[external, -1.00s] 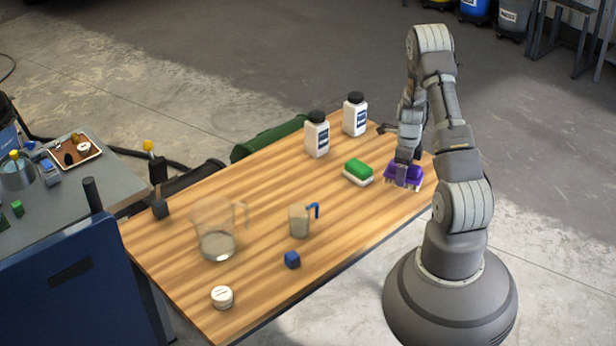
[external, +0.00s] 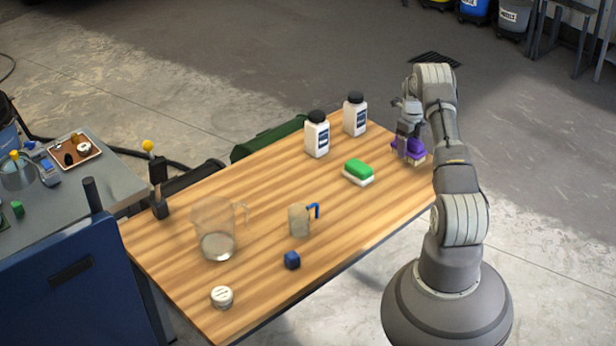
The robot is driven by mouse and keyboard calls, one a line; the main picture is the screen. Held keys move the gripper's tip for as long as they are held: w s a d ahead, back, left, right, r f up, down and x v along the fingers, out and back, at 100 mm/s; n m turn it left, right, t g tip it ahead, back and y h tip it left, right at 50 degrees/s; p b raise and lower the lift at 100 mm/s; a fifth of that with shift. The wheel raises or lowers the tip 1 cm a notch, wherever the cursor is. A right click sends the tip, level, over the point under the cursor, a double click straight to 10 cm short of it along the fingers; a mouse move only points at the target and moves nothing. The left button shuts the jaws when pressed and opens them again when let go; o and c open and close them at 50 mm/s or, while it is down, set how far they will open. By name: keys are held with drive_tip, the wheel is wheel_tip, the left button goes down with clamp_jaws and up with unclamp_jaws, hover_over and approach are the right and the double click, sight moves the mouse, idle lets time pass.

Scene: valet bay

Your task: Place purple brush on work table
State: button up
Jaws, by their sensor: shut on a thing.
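The purple brush (external: 408,148) has a purple body and pale bristles underneath. My gripper (external: 408,136) is shut on it from above, at the far right end of the wooden work table (external: 270,230). The brush is over or at the table surface near the right edge. I cannot tell whether its bristles touch the wood. My arm's upper links stand just to the right of it.
A green and white sponge (external: 358,172) lies left of the brush. Two white bottles with black caps (external: 317,136) (external: 355,115) stand at the back edge. A clear pitcher (external: 216,232), a small cup (external: 299,220), a blue cube (external: 292,260) and a white round container (external: 222,297) stand farther left.

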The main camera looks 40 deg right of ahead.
sight(408, 154)
drive_tip(key=shift+w+f+b, duration=0.1)
drive_tip(key=shift+f+b, duration=0.8)
drive_tip(key=shift+f, duration=0.8)
drive_tip(key=shift+f, duration=0.2)
drive_tip(key=o, duration=1.1)
drive_tip(key=shift+r, duration=0.1)
